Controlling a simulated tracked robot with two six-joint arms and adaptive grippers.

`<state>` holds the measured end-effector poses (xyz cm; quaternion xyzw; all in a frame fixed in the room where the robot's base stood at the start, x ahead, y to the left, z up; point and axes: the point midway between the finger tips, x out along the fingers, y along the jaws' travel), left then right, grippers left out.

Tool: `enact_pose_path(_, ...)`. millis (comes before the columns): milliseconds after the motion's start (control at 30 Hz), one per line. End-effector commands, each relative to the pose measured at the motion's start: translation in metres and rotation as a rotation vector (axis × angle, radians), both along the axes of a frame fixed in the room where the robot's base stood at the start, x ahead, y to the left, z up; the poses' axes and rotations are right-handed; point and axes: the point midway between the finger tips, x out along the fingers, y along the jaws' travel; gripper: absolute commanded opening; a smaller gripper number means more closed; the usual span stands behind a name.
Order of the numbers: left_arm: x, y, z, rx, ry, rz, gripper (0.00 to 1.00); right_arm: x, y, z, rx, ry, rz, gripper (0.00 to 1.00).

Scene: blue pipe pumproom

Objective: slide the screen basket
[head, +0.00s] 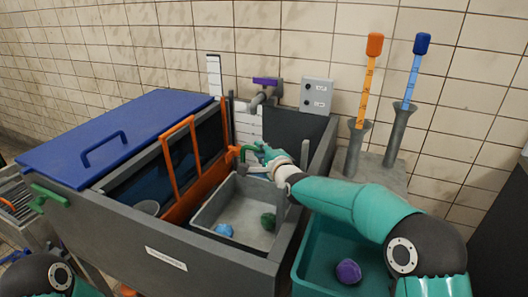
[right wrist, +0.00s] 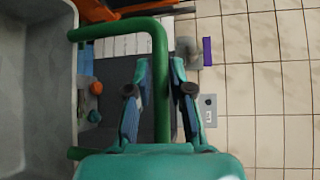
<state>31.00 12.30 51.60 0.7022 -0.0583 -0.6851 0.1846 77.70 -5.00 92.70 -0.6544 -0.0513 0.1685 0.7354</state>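The grey screen basket (head: 208,213) sits inside the dark grey tank (head: 215,255), holding a blue lump (head: 224,230) and a green lump (head: 268,221). Its grey wall (right wrist: 35,90) fills the left of the right wrist view. A green bar handle (right wrist: 160,75) rises beside the basket in that view. My right gripper (right wrist: 160,64) is around the bar, with one finger on each side and small gaps showing, so it looks open. In the head view my right gripper (head: 268,152) is above the basket's far end, partly covering the handle. My left gripper is out of view.
An orange frame (head: 182,165) stands left of the basket, beside a blue lid (head: 120,135) with a handle. A teal bin (head: 310,262) with a purple lump (head: 348,271) stands right of the tank. Orange and blue-topped gauges (head: 368,80) stand behind my right arm.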

Motion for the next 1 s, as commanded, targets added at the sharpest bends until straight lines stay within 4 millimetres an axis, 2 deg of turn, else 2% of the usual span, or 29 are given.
enact_pose_path(33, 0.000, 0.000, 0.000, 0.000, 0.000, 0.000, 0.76, 0.000, 0.000, 0.000, 0.000, -0.001, 0.000, 0.34)
enact_pose_path(100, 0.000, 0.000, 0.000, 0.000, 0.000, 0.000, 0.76, 0.000, 0.000, 0.001, 0.001, -0.002, 0.000, 0.41)
enact_pose_path(467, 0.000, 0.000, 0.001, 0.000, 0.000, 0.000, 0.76, 0.001, -0.001, 0.006, 0.002, -0.006, -0.003, 0.41)
enact_pose_path(633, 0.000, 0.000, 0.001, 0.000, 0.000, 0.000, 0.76, 0.000, -0.001, 0.028, 0.002, -0.008, -0.002, 0.41)
enact_pose_path(900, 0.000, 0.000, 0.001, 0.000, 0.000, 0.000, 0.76, -0.001, 0.000, 0.082, 0.005, -0.012, -0.002, 0.41)
enact_pose_path(1000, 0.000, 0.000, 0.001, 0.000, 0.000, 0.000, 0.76, 0.000, -0.001, 0.089, 0.004, -0.007, -0.005, 0.41)
